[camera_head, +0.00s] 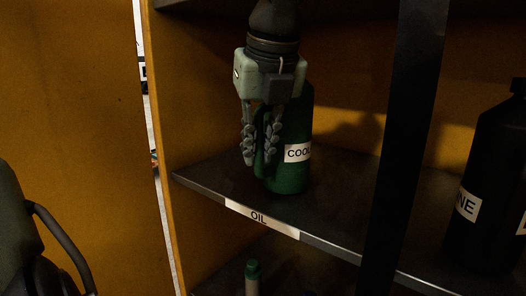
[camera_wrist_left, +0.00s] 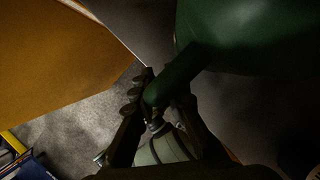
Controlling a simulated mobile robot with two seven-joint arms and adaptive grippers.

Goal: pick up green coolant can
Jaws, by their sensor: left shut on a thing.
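The green coolant can (camera_head: 290,178) stands upright on a dark shelf (camera_head: 207,184), its white label partly readable as "COOL". My left gripper (camera_head: 260,155) comes down from above at the can's left side. Its fingers are shut on the can's narrow green handle, which shows between them. In the left wrist view the can's body (camera_wrist_left: 250,35) fills the top right, and the handle (camera_wrist_left: 180,75) runs down between the fingers of the left gripper (camera_wrist_left: 162,85). The gripper hides part of the can's upper left. My right gripper is in neither view.
A black upright post (camera_head: 405,120) stands right of the can. A dark can labelled "NE" (camera_head: 490,165) stands beyond it. A yellow side panel (camera_head: 165,110) is close on the left. A green-capped bottle (camera_head: 252,275) is below the shelf edge labelled "OIL" (camera_head: 262,219).

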